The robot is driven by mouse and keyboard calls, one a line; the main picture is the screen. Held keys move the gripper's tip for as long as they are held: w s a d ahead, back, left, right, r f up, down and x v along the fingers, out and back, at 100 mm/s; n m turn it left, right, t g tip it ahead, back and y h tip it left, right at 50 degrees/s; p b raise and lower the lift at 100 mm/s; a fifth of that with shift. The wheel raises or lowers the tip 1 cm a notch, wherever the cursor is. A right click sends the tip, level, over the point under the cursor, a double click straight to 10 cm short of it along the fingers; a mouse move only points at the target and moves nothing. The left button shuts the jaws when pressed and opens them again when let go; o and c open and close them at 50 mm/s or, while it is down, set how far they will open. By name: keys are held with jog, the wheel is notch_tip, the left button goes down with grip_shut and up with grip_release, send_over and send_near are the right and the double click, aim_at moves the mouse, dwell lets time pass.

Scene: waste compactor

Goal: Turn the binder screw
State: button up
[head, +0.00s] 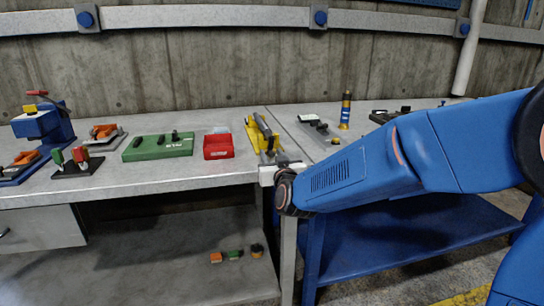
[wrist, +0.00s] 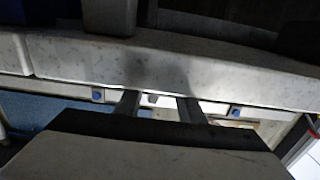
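No part in view can be clearly made out as the binder screw. A yellow tool (head: 258,132) with dark grey parts lies near the front edge of the grey bench. My gripper (head: 269,158) is in front of it at the bench edge, small and partly merged with the tool, so contact cannot be told. In the wrist view, my gripper's two dark fingers (wrist: 158,104) stand apart with nothing seen held between them. A pale speckled slab edge crosses above them there.
On the bench stand a red box (head: 218,146), a green case (head: 158,146), a blue device with a red lever (head: 45,125) and a black stand with coloured handles (head: 78,163). A yellow-blue can (head: 345,111) stands behind my arm. Small parts (head: 235,254) lie on the lower shelf.

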grip_shut()
jog(key=shift+a, duration=0.1)
